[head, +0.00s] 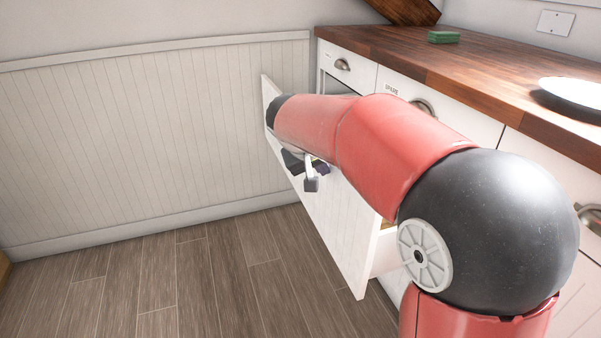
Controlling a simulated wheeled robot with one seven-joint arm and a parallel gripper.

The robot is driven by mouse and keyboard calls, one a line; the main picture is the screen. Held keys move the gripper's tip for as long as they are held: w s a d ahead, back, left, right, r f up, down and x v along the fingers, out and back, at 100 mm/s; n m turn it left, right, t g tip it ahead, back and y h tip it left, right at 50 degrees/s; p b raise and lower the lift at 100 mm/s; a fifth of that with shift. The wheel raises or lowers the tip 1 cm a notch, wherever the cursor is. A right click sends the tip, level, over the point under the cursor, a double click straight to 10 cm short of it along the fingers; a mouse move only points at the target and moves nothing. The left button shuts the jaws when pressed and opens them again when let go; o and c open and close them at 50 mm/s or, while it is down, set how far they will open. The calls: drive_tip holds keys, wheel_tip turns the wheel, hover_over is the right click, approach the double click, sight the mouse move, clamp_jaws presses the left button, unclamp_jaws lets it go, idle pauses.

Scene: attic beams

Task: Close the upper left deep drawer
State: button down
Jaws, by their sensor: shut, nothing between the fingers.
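The deep drawer (335,222) is pulled well out of the left end of the white cabinet. Its tall white front stands away from the cabinet face, and part of its side wall shows at the lower right. My red arm reaches across above the drawer and hides most of its inside and the upper part of its front. My gripper (311,184) is shut and empty, on the outer side of the drawer front. I cannot tell whether it touches the front. The drawer's own handle is not clearly visible.
A shallow drawer (345,66) above is closed. A wooden worktop (480,62) holds a green block (443,37) and a white plate (574,93). A panelled wall (150,140) stands to the left. The wooden floor (200,280) before the drawer is clear.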

drive_tip(key=w+d+p, duration=0.1)
drive_tip(key=w+d, duration=0.2)
drive_tip(key=d, duration=0.7)
drive_tip(key=w+d+p, duration=0.2)
drive_tip(key=w+d, duration=0.1)
drive_tip(key=d, duration=0.8)
drive_tip(key=shift+a, duration=0.1)
